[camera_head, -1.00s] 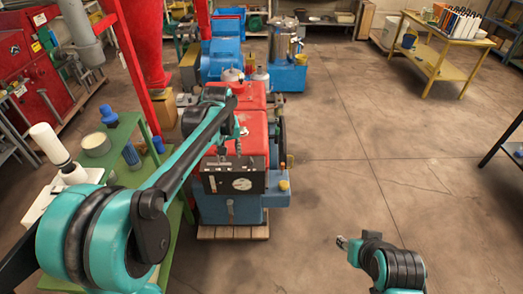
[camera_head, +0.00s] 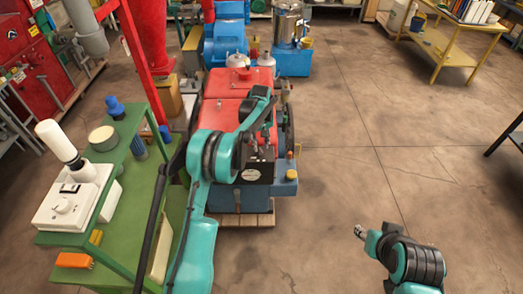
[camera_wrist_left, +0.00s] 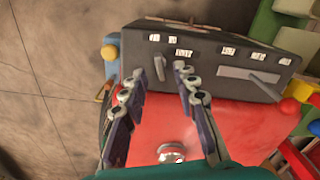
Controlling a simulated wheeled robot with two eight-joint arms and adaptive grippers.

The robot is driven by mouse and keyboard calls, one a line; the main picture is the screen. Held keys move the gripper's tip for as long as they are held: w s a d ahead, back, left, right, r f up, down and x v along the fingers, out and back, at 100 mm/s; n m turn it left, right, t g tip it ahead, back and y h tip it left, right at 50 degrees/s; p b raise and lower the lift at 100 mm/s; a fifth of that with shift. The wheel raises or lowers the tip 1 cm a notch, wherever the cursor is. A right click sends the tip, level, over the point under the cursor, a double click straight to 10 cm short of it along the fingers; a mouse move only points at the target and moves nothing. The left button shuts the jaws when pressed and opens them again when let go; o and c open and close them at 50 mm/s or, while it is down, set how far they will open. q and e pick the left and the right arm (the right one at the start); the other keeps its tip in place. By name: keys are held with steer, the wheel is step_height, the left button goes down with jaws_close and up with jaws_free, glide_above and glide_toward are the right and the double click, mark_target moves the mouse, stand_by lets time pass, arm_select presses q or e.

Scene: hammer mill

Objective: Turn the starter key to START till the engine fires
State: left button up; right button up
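The engine's dark control panel (camera_head: 257,172) sits at the front of the red-topped engine (camera_head: 228,85). It also shows in the left wrist view (camera_wrist_left: 205,62), with small white labels too blurred to read. A slim grey piece (camera_wrist_left: 160,66), which looks like the starter key, stands out from the panel. My left gripper (camera_wrist_left: 158,73) is open, with its fingertips on either side of this piece and no clear contact. In the head view my left gripper (camera_head: 262,142) is over the panel, and my arm partly hides it. My right gripper (camera_head: 359,232) is over bare floor, far from the panel.
A green bench (camera_head: 140,215) with a white switch box (camera_head: 68,204) stands left of the engine. In the left wrist view a longer lever (camera_wrist_left: 245,75) and a red knob (camera_wrist_left: 289,106) lie to the right. The floor (camera_head: 340,130) right of the engine is clear.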

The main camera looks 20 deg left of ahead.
mark_target(261, 152)
arm_select(q)
steer(key=shift+f+b, duration=0.3)
steer(key=shift+f, duration=1)
jaws_close()
